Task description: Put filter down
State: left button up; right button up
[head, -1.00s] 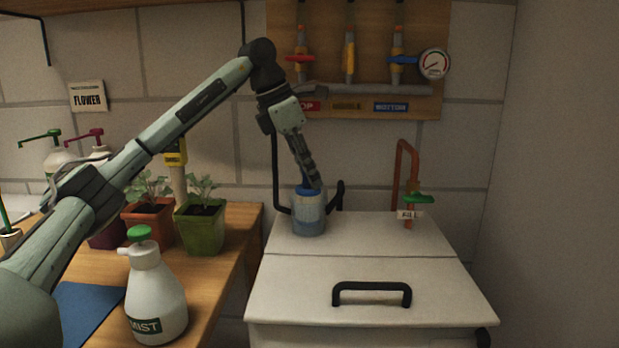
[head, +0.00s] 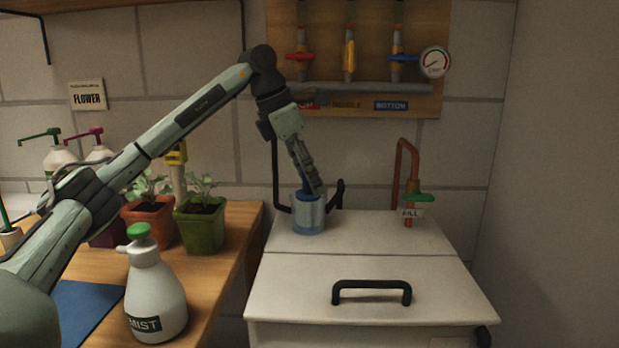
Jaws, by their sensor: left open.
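A clear grey-blue cup (head: 309,219) stands upright on the back part of the white cabinet top. A blue cylindrical piece, which looks like the filter (head: 303,195), shows at the cup's mouth, seemingly inside it. How deep it sits is hard to tell. My left gripper (head: 314,188) points down from above, its fingertips at the cup's rim beside the blue piece. It is open; whether a finger touches the piece cannot be made out. My right gripper is not in view.
A copper pipe with a green valve (head: 417,197) stands right of the cup. The wooden bench (head: 225,262) at left holds a mist bottle (head: 155,300) and potted seedlings (head: 200,222).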

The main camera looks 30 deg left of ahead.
pick_arm(q)
jog(key=shift+r, duration=0.35)
jog(key=v, duration=1.2)
jog(key=shift+p, duration=0.45)
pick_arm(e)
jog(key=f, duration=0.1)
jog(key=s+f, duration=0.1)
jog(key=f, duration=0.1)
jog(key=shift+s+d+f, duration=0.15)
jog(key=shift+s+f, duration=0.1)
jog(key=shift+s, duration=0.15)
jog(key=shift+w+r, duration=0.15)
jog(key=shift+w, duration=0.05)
pick_arm(q)
jog(key=shift+f, duration=0.1)
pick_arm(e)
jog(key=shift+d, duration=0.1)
